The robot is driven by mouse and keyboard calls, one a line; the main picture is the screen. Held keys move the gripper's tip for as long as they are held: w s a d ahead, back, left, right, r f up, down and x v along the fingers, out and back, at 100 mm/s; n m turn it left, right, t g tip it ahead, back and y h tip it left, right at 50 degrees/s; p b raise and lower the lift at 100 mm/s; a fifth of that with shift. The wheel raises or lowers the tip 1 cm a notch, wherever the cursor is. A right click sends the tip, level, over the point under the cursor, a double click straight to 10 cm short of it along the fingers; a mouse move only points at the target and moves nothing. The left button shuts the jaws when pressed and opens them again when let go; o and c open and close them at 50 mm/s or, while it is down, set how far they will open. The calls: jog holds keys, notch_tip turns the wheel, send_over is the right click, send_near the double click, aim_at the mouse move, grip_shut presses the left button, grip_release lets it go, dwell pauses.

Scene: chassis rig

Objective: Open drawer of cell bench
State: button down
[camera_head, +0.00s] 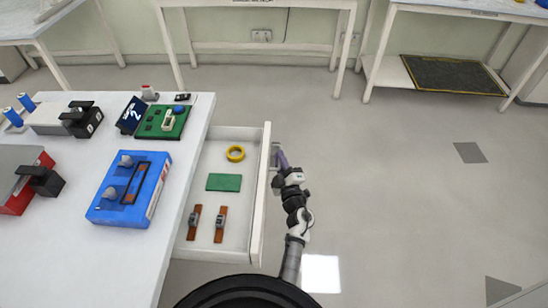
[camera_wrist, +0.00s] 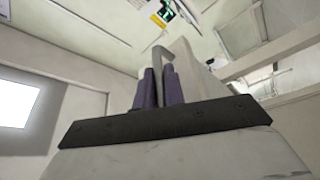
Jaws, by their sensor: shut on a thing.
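The drawer (camera_head: 266,195) of the white cell bench (camera_head: 130,265) stands pulled out to the right of the bench top. My gripper (camera_head: 279,157) is at the outer side of the drawer front, at the grey handle (camera_head: 275,153). In the wrist view its purple fingers (camera_wrist: 159,88) are closed together on the grey handle (camera_wrist: 160,54). The fingers hide part of the handle.
On the bench top are a blue case (camera_head: 130,188), a green circuit board (camera_head: 163,121), a sign with a 2 (camera_head: 131,115) and a red box (camera_head: 22,185). Other benches stand along the far wall. The floor (camera_head: 400,200) to the right is clear.

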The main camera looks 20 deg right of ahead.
jog(key=shift+d+r, duration=0.1)
jog(key=c, duration=1.8)
grip_release()
jog(key=shift+o, duration=0.2)
